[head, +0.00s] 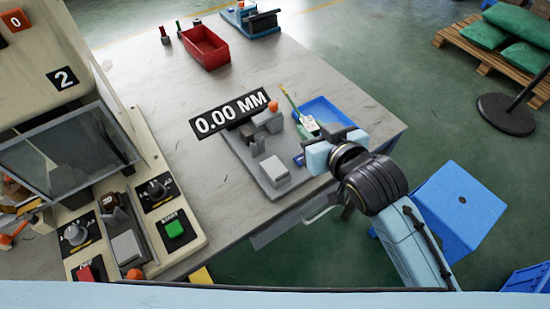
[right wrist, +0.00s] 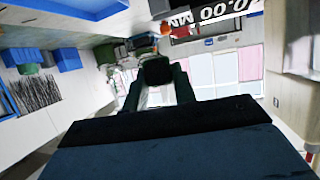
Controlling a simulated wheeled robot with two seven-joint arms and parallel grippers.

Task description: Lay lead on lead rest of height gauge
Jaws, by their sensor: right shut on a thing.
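The height gauge is a grey base plate (head: 262,183) on the table with grey blocks on it and a "0.00 MM" display (head: 230,113). A pale grey block (head: 274,170) stands near its front. I cannot tell for certain which block is the lead rest. The lead (head: 293,103) shows as a thin yellow-green cable with a pale end, beside the gauge's right edge. My right gripper (head: 314,148) is at that edge, shut on what looks like the lead; its fingers hide the grip. In the right wrist view a dark block (right wrist: 157,70) shows between the fingers. My left gripper is out of view.
A blue tray (head: 335,112) lies just behind my right gripper. A red bin (head: 206,48) and a blue fixture (head: 250,20) stand at the far end. A machine with a green START button (head: 174,229) stands at left.

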